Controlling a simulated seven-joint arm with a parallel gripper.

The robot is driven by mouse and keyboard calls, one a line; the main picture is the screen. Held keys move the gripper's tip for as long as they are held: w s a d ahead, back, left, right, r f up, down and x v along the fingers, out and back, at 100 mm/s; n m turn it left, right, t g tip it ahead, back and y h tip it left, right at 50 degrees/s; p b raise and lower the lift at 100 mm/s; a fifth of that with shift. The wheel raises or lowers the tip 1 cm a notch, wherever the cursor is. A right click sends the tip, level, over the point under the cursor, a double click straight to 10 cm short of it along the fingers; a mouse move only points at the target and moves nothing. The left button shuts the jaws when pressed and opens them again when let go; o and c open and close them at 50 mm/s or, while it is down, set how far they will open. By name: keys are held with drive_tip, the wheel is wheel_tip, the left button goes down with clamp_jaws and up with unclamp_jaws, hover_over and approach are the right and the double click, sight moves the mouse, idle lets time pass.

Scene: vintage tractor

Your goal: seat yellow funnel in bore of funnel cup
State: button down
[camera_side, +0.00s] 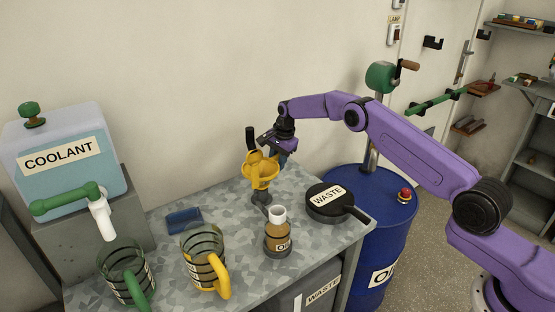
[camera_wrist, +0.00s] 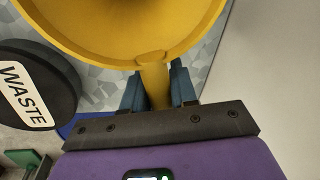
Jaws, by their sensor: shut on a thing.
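The yellow funnel (camera_side: 262,168) is at the back of the table, its wide mouth up. In the wrist view the funnel (camera_wrist: 110,38) fills the upper part, and its yellow tab (camera_wrist: 153,85) lies between my blue fingers. My gripper (camera_side: 281,155) is at the funnel's right side and shut on that tab; it also shows in the wrist view (camera_wrist: 158,82). A dark grey upright piece (camera_side: 262,197), likely the funnel cup, stands directly below the funnel. The cup's bore is hidden, and I cannot tell whether the funnel's spout is in it.
A brown oil bottle (camera_side: 278,238) stands in front of the funnel. A black WASTE pan (camera_side: 325,210) lies to the right, beside the blue drum (camera_side: 375,235). A yellow-handled jug (camera_side: 200,260), a green-handled jug (camera_side: 124,278) and the coolant tank (camera_side: 75,170) are left.

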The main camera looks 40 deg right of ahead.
drive_tip(key=shift+f, duration=0.6)
drive_tip(key=c, duration=0.8)
unclamp_jaws()
drive_tip(key=s+d+r, duration=0.1)
drive_tip(key=s+r, duration=0.2)
drive_tip(key=r, duration=1.4)
drive_tip(key=shift+s, duration=0.15)
